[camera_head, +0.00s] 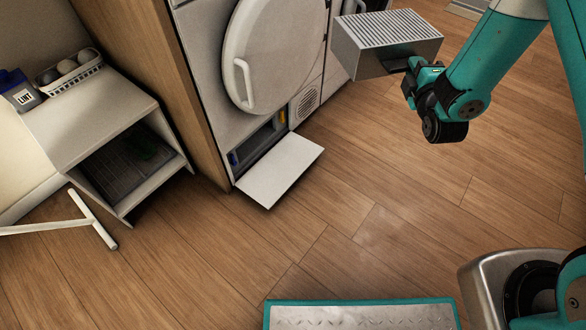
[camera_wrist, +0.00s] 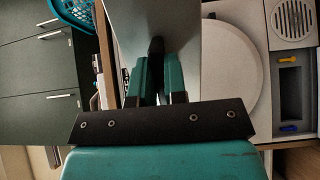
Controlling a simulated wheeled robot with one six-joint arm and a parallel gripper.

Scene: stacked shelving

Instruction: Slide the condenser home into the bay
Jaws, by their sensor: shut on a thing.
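The condenser (camera_head: 362,58), a grey box with a finned top, is held in the air right of the dryer door. My gripper (camera_head: 411,70) is shut on its near side. In the wrist view the condenser (camera_wrist: 150,18) is a plain pale face beyond my gripper's fingers (camera_wrist: 158,82). The bay (camera_head: 262,142) is an opening low in the dryer front, left of and below the condenser. In the wrist view the bay (camera_wrist: 289,92) shows at the right, with a yellow lever (camera_wrist: 288,60) and a blue lever (camera_wrist: 289,128). The condenser is apart from the bay.
The bay's white flap (camera_head: 282,170) lies open over the floor. The round dryer door (camera_head: 275,50) is shut, and a vent grille (camera_head: 307,103) sits below it. A white shelf unit (camera_head: 95,110) stands at left, with a T-shaped white bar (camera_head: 92,220) nearby. The middle floor is clear.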

